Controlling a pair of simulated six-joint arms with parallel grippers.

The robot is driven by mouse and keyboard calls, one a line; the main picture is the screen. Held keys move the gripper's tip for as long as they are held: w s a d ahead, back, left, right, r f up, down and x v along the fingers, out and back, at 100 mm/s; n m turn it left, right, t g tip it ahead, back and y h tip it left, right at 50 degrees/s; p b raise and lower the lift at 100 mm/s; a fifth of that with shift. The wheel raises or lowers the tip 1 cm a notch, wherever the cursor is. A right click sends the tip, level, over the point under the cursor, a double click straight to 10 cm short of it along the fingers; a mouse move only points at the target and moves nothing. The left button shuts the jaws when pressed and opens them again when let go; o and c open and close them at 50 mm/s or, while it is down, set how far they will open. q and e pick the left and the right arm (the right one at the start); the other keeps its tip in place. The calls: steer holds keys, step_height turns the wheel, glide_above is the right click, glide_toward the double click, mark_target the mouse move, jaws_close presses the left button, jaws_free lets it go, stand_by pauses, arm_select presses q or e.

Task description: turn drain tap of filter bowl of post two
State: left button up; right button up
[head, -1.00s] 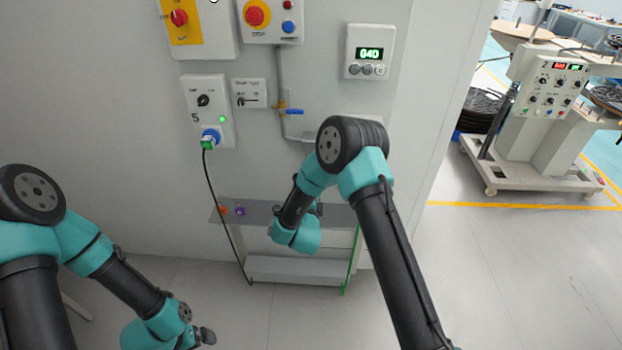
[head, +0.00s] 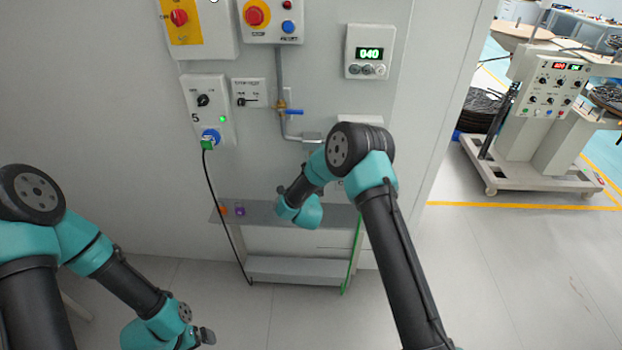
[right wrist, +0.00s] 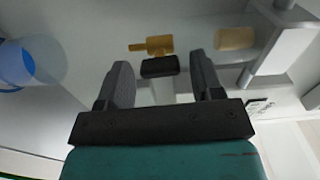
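In the right wrist view, a small brass fitting (right wrist: 160,45) with a black tap handle (right wrist: 160,67) lies ahead, between my right gripper's fingertips (right wrist: 160,62). It looks like the drain tap. The fingers are open, with a gap on both sides of the handle. Whether they reach around it in depth is unclear. I cannot make out the filter bowl for certain; in the head view my right arm covers that part of the wall. My left gripper (head: 205,336) is low at the left, away from the wall, its opening unclear.
A brass valve with a blue lever (head: 294,112) sits on the wall pipe. A black cable hangs from a green plug (head: 207,143). A grey shelf (head: 260,212) runs below. The right wrist view shows a blue-and-white round vessel (right wrist: 22,66) and a tan cylinder (right wrist: 234,38).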

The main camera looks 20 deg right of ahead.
steer(key=c, duration=0.8)
steer(key=shift+n, duration=0.5)
steer(key=n, duration=1.6)
steer(key=o, duration=0.9)
